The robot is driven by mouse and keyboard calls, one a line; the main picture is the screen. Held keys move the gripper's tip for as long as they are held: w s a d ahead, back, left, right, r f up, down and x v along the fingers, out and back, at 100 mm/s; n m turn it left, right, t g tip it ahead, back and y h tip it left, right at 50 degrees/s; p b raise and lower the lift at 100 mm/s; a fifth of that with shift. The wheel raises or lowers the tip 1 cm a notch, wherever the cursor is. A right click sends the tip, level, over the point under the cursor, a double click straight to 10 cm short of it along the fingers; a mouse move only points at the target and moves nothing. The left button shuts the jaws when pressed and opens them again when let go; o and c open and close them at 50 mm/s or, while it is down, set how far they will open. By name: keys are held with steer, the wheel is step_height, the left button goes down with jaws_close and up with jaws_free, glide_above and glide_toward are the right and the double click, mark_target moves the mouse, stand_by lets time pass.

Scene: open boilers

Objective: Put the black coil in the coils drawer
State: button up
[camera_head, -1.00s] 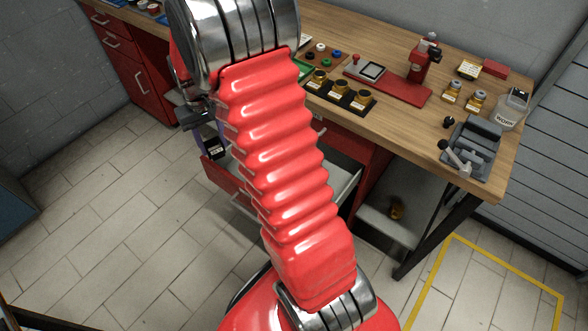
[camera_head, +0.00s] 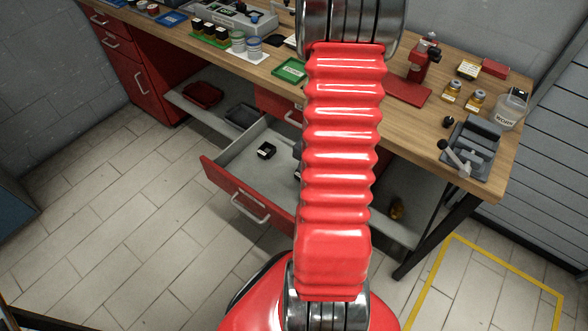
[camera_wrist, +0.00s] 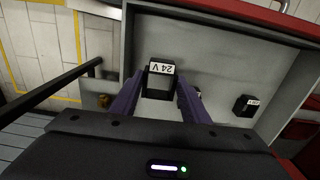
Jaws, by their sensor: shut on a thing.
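My gripper (camera_wrist: 161,84) is shut on a black coil (camera_wrist: 160,88) with a white label reading 24 V, seen in the wrist view between two purple fingers. The held coil looks larger than the coil lying in the drawer, so it appears to be above the floor. The open grey drawer (camera_wrist: 215,60) fills the view beneath it; in the head view its red front and handle (camera_head: 248,202) face the room. Another black coil (camera_wrist: 246,105) lies in the drawer, also seen in the head view (camera_head: 266,151). In the head view my arm hides the gripper.
A further dark item (camera_wrist: 190,98) in the drawer is partly hidden by a finger. A lower shelf (camera_head: 215,103) holds dark trays. Much of the drawer floor is bare.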

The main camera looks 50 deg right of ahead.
steer(key=shift+s, duration=0.2)
steer(key=shift+f, duration=0.15)
steer(key=shift+f, duration=2.85)
steer(key=shift+f, duration=2.05)
steer(key=shift+f, duration=0.1)
steer(key=o, duration=1.1)
